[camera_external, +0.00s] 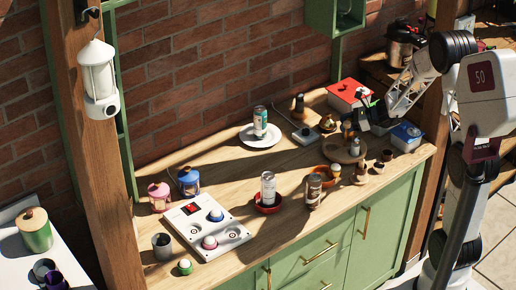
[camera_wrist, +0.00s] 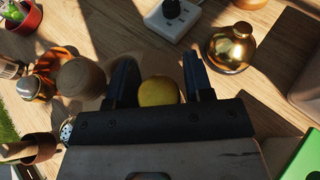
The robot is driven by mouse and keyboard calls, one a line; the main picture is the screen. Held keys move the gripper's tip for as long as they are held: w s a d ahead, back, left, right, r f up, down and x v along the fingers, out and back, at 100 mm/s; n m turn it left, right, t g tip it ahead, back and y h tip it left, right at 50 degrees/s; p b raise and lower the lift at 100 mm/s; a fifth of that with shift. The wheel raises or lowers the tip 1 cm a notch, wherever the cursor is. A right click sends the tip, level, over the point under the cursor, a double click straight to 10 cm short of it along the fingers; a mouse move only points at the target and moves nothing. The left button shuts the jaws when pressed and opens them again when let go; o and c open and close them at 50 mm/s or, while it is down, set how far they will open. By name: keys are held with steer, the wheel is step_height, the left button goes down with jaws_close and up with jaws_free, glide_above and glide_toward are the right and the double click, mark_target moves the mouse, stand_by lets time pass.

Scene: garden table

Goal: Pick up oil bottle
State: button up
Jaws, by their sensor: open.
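A yellow rounded top (camera_wrist: 158,91) shows between the fingers in the wrist view; it may be the oil bottle seen from above, but its lower part is hidden. My gripper (camera_wrist: 162,82) is open, with one dark finger on each side of this top. I cannot tell whether either finger touches it. In the external view my gripper (camera_external: 368,118) is at the back right of the wooden counter, above the cluster of small items. The oil bottle cannot be made out clearly there.
A round wooden knob (camera_wrist: 80,78) stands close left of the fingers, with a metal-topped shaker (camera_wrist: 33,88) beyond. A red box (camera_external: 348,95) and blue box (camera_external: 405,136) flank my gripper.

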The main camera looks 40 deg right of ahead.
steer(key=shift+c, duration=0.3)
steer(key=c, duration=0.7)
steer(key=shift+o, duration=0.2)
step_height(320, 180, up, 10)
stand_by(1.4)
